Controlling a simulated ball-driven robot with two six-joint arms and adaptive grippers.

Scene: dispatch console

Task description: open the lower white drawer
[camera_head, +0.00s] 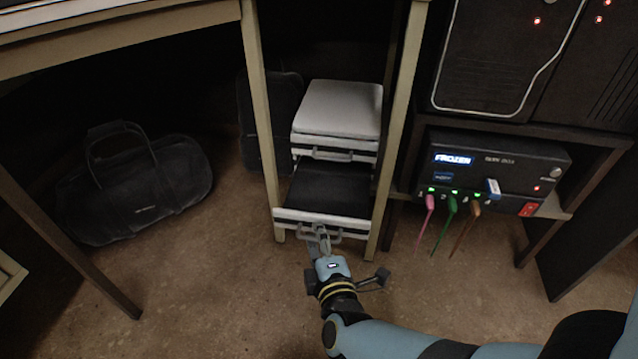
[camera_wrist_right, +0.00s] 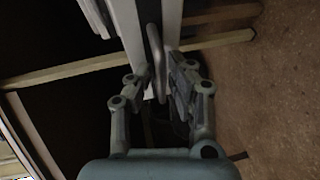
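The lower white drawer (camera_head: 319,222) is pulled out from the small white cabinet, and its dark interior shows from above. Its grey handle (camera_head: 302,231) is on the front face and also shows in the right wrist view (camera_wrist_right: 156,60). My right gripper (camera_head: 319,238) is at this handle. In the right wrist view my right gripper (camera_wrist_right: 161,75) has its fingers apart, one on each side of the handle bar, with a gap visible on the right. Whether the left finger touches the bar is unclear. My left gripper is not in view.
The upper white drawer (camera_head: 333,153) is shut under the cabinet's top (camera_head: 341,108). Wooden desk legs stand close on both sides (camera_head: 262,120) (camera_head: 397,130). A black bag (camera_head: 140,185) lies on the left. A console box (camera_head: 500,165) with coloured cables is at right. The floor in front is clear.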

